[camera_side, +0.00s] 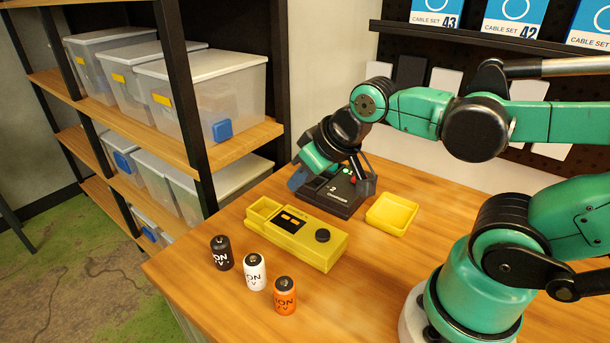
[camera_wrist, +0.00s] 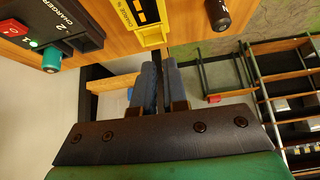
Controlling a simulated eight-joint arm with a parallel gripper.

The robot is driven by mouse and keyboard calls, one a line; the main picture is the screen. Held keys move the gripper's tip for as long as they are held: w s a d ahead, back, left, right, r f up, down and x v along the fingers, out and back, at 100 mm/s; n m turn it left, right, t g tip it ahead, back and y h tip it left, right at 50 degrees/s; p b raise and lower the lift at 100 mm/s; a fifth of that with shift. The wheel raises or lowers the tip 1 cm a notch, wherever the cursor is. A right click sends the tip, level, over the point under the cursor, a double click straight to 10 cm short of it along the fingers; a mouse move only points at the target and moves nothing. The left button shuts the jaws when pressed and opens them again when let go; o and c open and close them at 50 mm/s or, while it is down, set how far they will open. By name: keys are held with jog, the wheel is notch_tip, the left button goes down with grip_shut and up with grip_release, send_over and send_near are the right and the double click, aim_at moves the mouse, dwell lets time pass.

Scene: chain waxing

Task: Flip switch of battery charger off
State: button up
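The black battery charger (camera_side: 340,204) stands at the back of the wooden table. A green light and a red switch (camera_side: 353,181) show on it. In the wrist view the charger (camera_wrist: 84,32) is at the upper left, with the red switch (camera_wrist: 12,28) marked with white signs, a lit green light and a teal cylinder. Which way the switch is tipped is too small to tell. My gripper (camera_side: 297,180) is at the charger's left side, partly in front of it. In the wrist view my gripper (camera_wrist: 159,66) has its blue-grey fingers almost together, with nothing seen between them.
A yellow device (camera_side: 322,252) with a black knob lies in front of the charger, and a yellow tray (camera_side: 391,214) sits right of it. Black (camera_side: 221,253), white (camera_side: 255,271) and orange (camera_side: 285,295) batteries stand near the front edge. A shelf with bins (camera_side: 205,105) is at left.

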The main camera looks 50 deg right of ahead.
jog(key=o, duration=0.3)
jog(key=shift+f, duration=0.1)
jog(key=o, duration=0.4)
jog(key=d+m+g, duration=0.1)
jog(key=w+d+m, duration=0.1)
jog(key=d+m, duration=0.1)
jog(key=w+d+r+m+g, duration=0.1)
jog(key=d, duration=0.1)
jog(key=shift+d+m+g, duration=0.25)
jog(key=shift+m+g, duration=0.05)
jog(key=shift+m, duration=0.1)
jog(key=shift+c, duration=0.2)
jog(key=d+f+m+g+y, duration=0.1)
jog(key=d+m, duration=0.3)
jog(key=d, duration=0.2)
jog(key=s+d+f+m+g+y, duration=0.1)
jog(key=d+f+m+g+y, duration=0.1)
jog(key=d+m, duration=0.2)
jog(key=s+d+f+m+g+y, duration=0.1)
jog(key=d+f+m, duration=0.1)
jog(key=d+m, duration=0.2)
jog(key=shift+d+f+m+y, duration=0.15)
jog(key=shift+d+m+y, duration=0.15)
jog(key=shift+d, duration=1.6)
jog(key=shift+f, duration=0.25)
jog(key=shift+x, duration=2.6)
jog(key=shift+s, duration=0.15)
jog(key=shift+c, duration=0.2)
